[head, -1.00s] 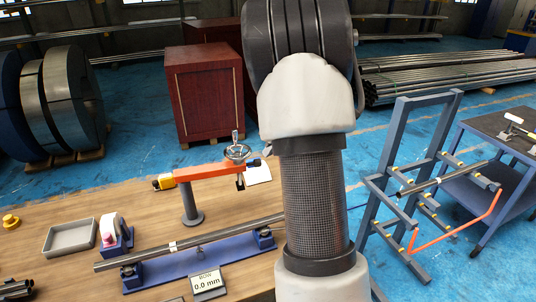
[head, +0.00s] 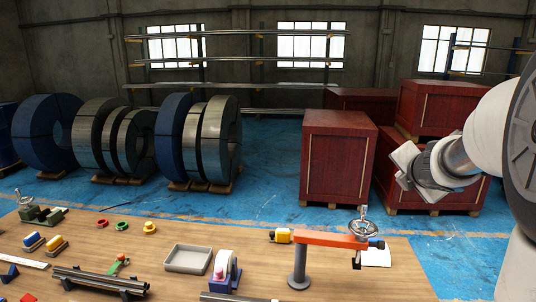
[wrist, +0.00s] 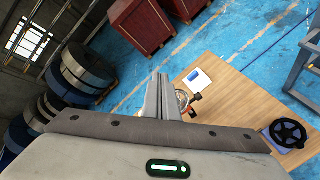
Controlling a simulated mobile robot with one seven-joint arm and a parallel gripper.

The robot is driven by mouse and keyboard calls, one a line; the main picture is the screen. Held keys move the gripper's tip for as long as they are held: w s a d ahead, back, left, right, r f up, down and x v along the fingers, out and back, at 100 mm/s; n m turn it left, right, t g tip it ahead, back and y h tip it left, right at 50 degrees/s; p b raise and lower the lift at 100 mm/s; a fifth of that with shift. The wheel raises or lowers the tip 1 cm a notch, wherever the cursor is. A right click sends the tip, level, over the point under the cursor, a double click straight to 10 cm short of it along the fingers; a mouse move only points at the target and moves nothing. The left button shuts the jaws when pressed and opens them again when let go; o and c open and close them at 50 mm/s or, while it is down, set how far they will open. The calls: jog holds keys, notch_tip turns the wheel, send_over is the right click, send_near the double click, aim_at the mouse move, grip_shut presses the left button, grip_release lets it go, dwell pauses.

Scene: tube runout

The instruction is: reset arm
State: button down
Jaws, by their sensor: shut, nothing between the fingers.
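My gripper (wrist: 160,97) shows in the wrist view with its two grey fingers together and nothing between them. In the head view my arm comes in from the right edge, and its pale gripper end (head: 408,168) is in front of the red crates, beyond and above the right end of the workbench (head: 400,278). The fingers are hard to make out there. In the wrist view the bench (wrist: 232,105) lies beyond and to the right of the fingertips, and the fingers partly cover a chrome handwheel.
An orange clamp arm (head: 325,239) on a grey post stands on the bench, with a chrome handwheel (head: 362,228). A grey tray (head: 188,259) and a tube bundle (head: 100,282) lie left of it. Red crates (head: 338,160) and steel coils (head: 210,140) stand on the blue floor behind.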

jog(key=s+a+r+m+g+h, duration=0.1)
jog(key=s+a+m, duration=0.2)
jog(key=s+m, duration=0.45)
jog(key=s+a+r+m+g, duration=0.1)
jog(key=s+a+m+g, duration=0.1)
jog(key=s+a+m, duration=0.4)
jog(key=s+a+f+m+g+y, duration=0.1)
jog(key=s+a+f+m, duration=0.3)
jog(key=s, duration=0.4)
jog(key=s+a+f+m+g+y, duration=0.2)
jog(key=s+a+f+m+y, duration=0.1)
jog(key=s+a+m, duration=0.3)
jog(key=s+a+f, duration=0.1)
jog(key=s+a, duration=0.1)
jog(key=s, duration=0.1)
jog(key=shift+s, duration=0.2)
